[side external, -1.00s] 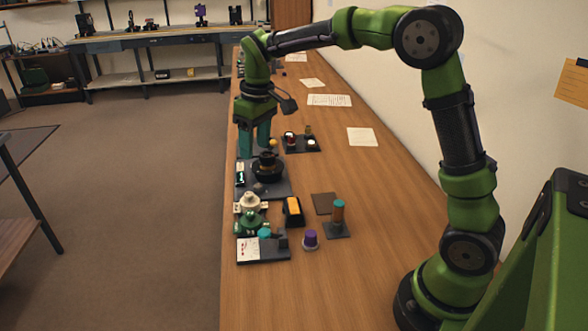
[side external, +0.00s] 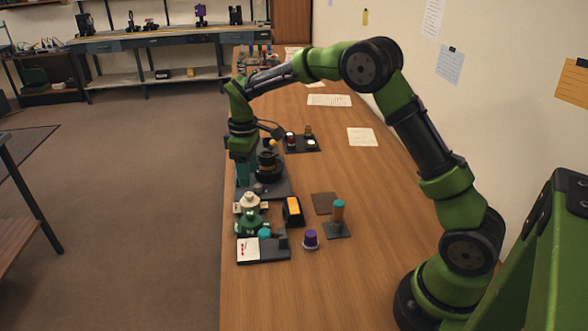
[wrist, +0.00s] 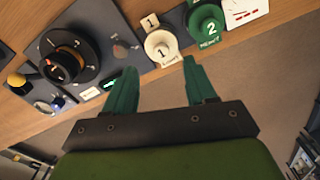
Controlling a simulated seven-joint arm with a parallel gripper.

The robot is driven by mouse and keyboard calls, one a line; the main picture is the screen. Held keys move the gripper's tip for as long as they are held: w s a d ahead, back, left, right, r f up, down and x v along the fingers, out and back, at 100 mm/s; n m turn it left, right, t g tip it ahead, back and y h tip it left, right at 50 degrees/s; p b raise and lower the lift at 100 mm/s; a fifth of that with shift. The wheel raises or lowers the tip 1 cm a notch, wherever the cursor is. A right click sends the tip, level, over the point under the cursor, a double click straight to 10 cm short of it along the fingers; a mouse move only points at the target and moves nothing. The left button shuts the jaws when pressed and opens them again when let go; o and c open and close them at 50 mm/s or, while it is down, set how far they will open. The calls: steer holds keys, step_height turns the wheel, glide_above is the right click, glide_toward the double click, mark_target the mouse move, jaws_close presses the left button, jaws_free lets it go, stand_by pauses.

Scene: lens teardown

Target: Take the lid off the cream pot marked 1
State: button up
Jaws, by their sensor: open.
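The cream pot marked 1 (wrist: 160,46) shows in the wrist view, with a round cream lid and a cream tab beside it. It also shows in the side external view (side external: 249,203), next to the green pot. My gripper (wrist: 157,75) is open, with its two teal fingers apart and empty. In the wrist view the cream pot lies beyond the fingertips, nearer the right finger. In the side external view my gripper (side external: 246,180) is over the left edge of the bench, beyond the cream pot and beside the black dial unit.
A green pot marked 2 (wrist: 206,27) stands right beside the cream one. The black dial unit (wrist: 70,62) is on a dark plate to the left. A yellow-topped black block (side external: 292,211) and a purple knob (side external: 310,239) stand nearby.

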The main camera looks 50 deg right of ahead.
mark_target(248, 194)
steer(key=shift+w+a+f, duration=0.1)
steer(key=shift+f, duration=1.45)
steer(key=shift+a+f, duration=0.1)
steer(key=shift+f, duration=1.4)
steer(key=shift+c, duration=0.5)
jaws_close()
